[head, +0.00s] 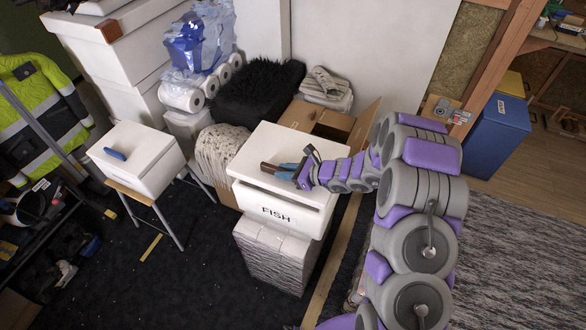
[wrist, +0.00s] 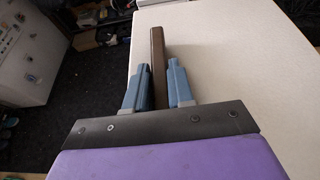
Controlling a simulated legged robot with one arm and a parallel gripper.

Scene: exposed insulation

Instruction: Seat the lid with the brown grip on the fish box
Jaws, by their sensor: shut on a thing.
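The white lid (head: 318,146) with the brown grip (head: 268,167) is over the white fish box (head: 300,219), whose front reads FISH. My gripper (head: 286,170) is shut on the brown grip. In the wrist view the brown grip (wrist: 158,60) stands between the two blue fingers (wrist: 160,84), and the white lid surface (wrist: 235,65) spreads to the right. The box rim is hidden under the lid.
A second white box (head: 140,165) with a blue grip (head: 115,154) on its lid stands on a trestle at left. The fish box rests on a pale stack (head: 270,258). An open cardboard box (head: 330,122) and black fluffy bundle (head: 255,90) are behind.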

